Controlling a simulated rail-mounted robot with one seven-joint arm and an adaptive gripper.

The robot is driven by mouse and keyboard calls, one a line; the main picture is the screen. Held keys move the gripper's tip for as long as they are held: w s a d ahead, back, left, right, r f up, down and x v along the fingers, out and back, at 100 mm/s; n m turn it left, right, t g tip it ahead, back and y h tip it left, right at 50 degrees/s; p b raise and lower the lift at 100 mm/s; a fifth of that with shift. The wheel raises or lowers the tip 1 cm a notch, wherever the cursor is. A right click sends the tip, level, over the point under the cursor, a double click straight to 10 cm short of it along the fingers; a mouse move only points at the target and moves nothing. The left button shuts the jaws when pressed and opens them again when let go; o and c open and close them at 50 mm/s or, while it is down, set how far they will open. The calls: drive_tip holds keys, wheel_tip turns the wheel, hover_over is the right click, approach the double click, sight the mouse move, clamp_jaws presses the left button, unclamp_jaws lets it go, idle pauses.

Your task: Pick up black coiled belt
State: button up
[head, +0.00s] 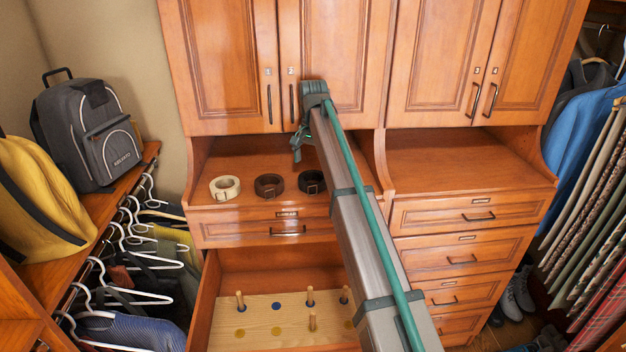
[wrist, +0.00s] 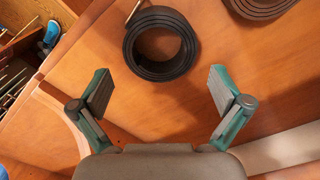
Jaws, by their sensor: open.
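The black coiled belt (head: 311,187) lies flat on the wooden counter in the head view, rightmost in a row of three coiled belts. In the wrist view the black belt (wrist: 137,60) is at the top centre, just ahead of the space between my fingers. My gripper (wrist: 160,90) is open and empty, its two pads spread wider than the coil. In the head view my gripper (head: 299,145) hangs above and slightly left of the black belt. I cannot tell the exact height.
A brown coiled belt (head: 269,186) and a cream one (head: 225,188) lie to the left. Cabinet doors (head: 333,60) overhang behind. Below, an open drawer holds a pegged board (head: 265,333). A curved side panel (head: 379,160) bounds the counter on the right.

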sight(313, 177)
drive_tip(key=shift+f+p, duration=1.3)
drive_tip(key=shift+f, duration=1.45)
drive_tip(key=c, duration=0.9)
